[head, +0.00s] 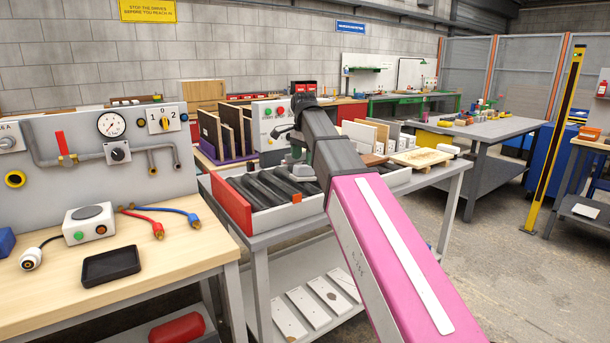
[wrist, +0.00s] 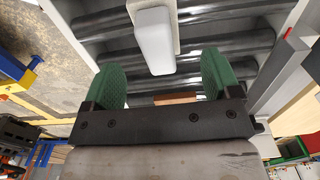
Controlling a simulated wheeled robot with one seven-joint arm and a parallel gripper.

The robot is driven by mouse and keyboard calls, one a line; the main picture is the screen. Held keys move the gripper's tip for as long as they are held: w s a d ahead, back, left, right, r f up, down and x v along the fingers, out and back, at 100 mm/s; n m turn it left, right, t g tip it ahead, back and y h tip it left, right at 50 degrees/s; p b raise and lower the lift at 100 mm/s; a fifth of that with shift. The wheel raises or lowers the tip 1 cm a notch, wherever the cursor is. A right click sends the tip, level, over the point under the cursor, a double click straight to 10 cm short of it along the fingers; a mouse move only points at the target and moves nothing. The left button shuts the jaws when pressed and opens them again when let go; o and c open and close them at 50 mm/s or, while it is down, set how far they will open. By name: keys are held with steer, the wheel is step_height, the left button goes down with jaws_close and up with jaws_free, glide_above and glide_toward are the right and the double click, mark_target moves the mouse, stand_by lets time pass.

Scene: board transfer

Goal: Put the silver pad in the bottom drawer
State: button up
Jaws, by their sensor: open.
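My gripper (head: 297,152) is over the roller conveyor (head: 232,208), with my arm reaching in from the lower right. In the wrist view its two green fingers (wrist: 160,62) are spread apart. A pale, rounded block (wrist: 153,42) shows between and beyond the fingers, above the dark rollers. It does not appear gripped. I cannot tell whether it is the silver pad. No silver pad can be made out for certain in the head view. No bottom drawer can be made out for certain in either view.
A workbench at left holds a black tray (head: 111,265), a button box (head: 90,223) and red and blue cables. Upright boards (head: 225,135) stand behind the conveyor. Pale plates (head: 325,294) lie on its lower shelf.

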mark_target(304, 166)
steer(key=shift+s+f, duration=0.15)
steer(key=shift+f, duration=1.35)
steer(key=shift+s+f, duration=0.15)
steer(key=shift+f, duration=1.35)
steer(key=c, duration=1.1)
steer(key=shift+r, duration=0.1)
